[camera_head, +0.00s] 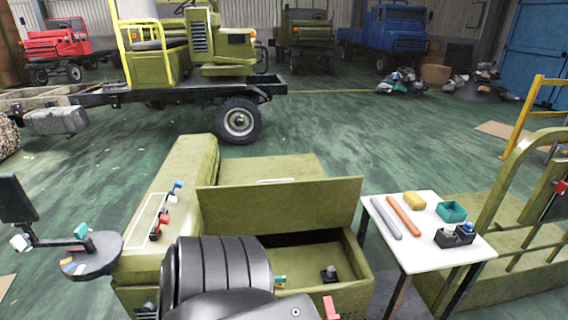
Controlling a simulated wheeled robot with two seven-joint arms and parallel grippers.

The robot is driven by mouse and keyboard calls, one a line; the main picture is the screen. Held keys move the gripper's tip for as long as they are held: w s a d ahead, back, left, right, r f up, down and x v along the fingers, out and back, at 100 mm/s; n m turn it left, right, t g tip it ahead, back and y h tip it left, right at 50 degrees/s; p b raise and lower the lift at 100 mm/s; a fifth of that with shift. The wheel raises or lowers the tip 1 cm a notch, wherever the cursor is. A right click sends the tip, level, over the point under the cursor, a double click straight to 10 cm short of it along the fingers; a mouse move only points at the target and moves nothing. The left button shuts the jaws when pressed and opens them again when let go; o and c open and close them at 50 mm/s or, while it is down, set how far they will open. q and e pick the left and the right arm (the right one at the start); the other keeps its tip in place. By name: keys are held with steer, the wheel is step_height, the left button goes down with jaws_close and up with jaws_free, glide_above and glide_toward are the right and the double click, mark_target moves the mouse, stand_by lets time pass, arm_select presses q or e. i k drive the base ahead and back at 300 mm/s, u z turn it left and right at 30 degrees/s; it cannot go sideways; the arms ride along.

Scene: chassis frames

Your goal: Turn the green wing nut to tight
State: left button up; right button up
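I cannot single out the green wing nut with certainty. A small teal-green piece (82,231) stands on a round black plate (92,262) at the left. Another small green and yellow piece (280,281) shows at the left inside the open olive box (352,275), partly hidden by the large black ribbed body in the foreground. Whether either is a wing nut, or how tight it is, is too small to tell. A red piece (330,307) shows at the box's front edge. I can make out no gripper fingers of either arm.
An olive lid (285,205) stands raised over the box. A small dark part (329,273) is inside. Red and blue knobs (165,212) sit on the left panel. A white table (408,251) at right holds rods, a sponge and a teal tray (452,211).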

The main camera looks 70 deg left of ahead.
mark_target(279, 279)
steer(key=u, duration=0.55)
steer(key=i, duration=0.65)
steer(key=u, duration=0.85)
